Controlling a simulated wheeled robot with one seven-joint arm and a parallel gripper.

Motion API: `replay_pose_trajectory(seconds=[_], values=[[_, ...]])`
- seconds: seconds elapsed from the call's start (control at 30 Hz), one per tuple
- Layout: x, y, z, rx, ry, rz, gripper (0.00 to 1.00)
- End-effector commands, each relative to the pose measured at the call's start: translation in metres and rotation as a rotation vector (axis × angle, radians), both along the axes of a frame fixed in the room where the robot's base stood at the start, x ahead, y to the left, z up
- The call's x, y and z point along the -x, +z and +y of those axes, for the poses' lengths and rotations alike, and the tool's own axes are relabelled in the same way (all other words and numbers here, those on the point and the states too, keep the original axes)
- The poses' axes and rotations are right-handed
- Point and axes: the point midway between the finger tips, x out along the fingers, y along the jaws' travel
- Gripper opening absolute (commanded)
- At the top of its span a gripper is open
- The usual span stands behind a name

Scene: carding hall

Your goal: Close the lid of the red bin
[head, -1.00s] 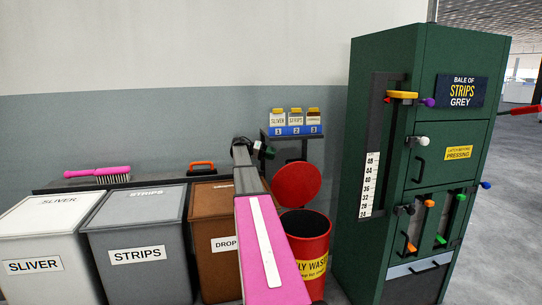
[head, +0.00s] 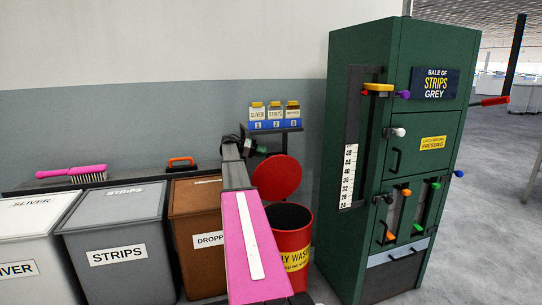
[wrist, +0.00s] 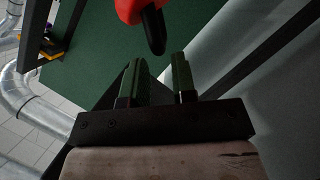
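The red bin (head: 292,262) stands left of the green cabinet, with a yellow label on its front. Its round red lid (head: 277,178) is open, raised upright at the back of the rim, and the dark inside shows. My pink arm link covers the bin's left side. My gripper (head: 260,149) is small in the head view, above and behind the lid's upper left edge, apart from it as far as I can tell. In the wrist view its two green fingers (wrist: 161,72) are apart with nothing between them. A red and black part (wrist: 146,18) shows beyond the fingertips; I cannot tell what it is.
A brown bin (head: 195,205), a grey STRIPS bin (head: 115,215) and a white SLIVER bin (head: 30,235) stand to the left. The tall green cabinet (head: 420,170) with knobs stands right. Open floor (head: 500,200) lies beyond it.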

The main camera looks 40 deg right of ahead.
Motion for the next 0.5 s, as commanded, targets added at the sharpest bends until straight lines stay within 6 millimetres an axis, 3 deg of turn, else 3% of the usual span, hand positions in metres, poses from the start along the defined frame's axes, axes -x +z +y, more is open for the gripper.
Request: replay_pose_trajectory(seconds=[0.2,0.5], values=[[0.02,-0.009,-0.027,-0.001,-0.001,0.001,0.25],[0.028,-0.013,-0.04,-0.001,0.0,0.001,0.25]])
